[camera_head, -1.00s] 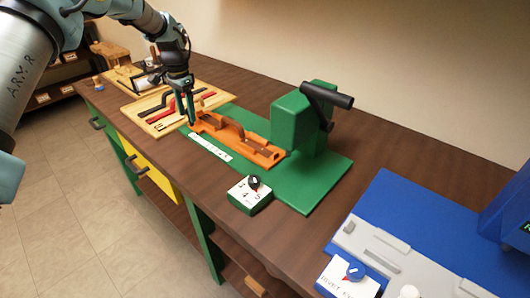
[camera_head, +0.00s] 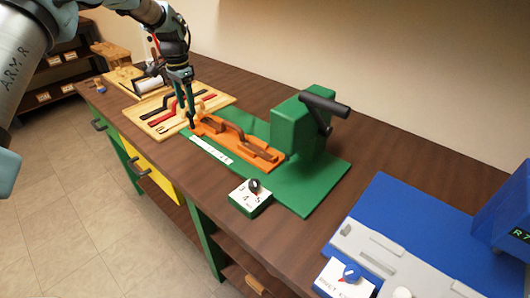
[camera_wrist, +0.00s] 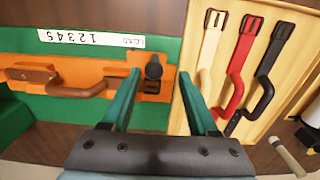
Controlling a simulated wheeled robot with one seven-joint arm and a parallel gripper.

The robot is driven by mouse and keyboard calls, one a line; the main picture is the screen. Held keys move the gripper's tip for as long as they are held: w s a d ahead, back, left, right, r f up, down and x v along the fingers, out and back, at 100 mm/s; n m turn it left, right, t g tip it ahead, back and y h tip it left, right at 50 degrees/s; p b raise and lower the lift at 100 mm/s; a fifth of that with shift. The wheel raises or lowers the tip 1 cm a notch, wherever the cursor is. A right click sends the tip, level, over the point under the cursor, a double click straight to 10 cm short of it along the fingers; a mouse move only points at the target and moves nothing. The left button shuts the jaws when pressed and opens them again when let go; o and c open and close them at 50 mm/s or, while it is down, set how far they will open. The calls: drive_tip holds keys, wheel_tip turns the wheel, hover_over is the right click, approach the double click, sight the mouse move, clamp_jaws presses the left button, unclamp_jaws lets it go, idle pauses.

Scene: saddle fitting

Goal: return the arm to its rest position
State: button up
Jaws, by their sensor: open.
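My gripper (camera_wrist: 160,80) is open and empty, its two green fingers apart, pointing down. In the head view my gripper (camera_head: 187,122) is beside the left end of the orange fixture (camera_head: 262,157). In the wrist view a black knob-like part (camera_wrist: 153,68) on the end of the orange fixture (camera_wrist: 112,71) shows near the left finger. A brown strap-like piece with a raised loop (camera_wrist: 85,88) lies along the fixture and is apart from my fingers. The exact height of the fingertips above the fixture is hard to tell.
A wooden tray (camera_head: 222,99) holds cream, red and black strap pieces, right of my fingers in the wrist view. A green block with a black lever (camera_head: 300,122) stands at the fixture's right end. A dial box (camera_head: 250,198) and a blue station (camera_head: 400,215) are farther right.

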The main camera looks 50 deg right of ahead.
wheel_tip(320, 180, up, 2)
drive_tip(key=shift+p, duration=0.5)
drive_tip(key=w+a+r+n, duration=0.2)
drive_tip(key=a+r+n, duration=0.15)
drive_tip(key=a, duration=0.95)
drive_tip(key=w+a+r+n, duration=0.2)
drive_tip(key=a+n, duration=0.2)
drive_tip(key=a, duration=0.8)
drive_tip(key=s+a+n, duration=0.5)
drive_tip(key=s+a, duration=0.3)
drive_tip(key=a, duration=0.4)
drive_tip(key=s+a+n+t+b, duration=0.1)
drive_tip(key=s+a+n, duration=0.4)
drive_tip(key=a, duration=0.8)
drive_tip(key=s, duration=0.3)
drive_tip(key=shift+a+r+t, duration=0.25)
drive_tip(key=shift+t, duration=0.05)
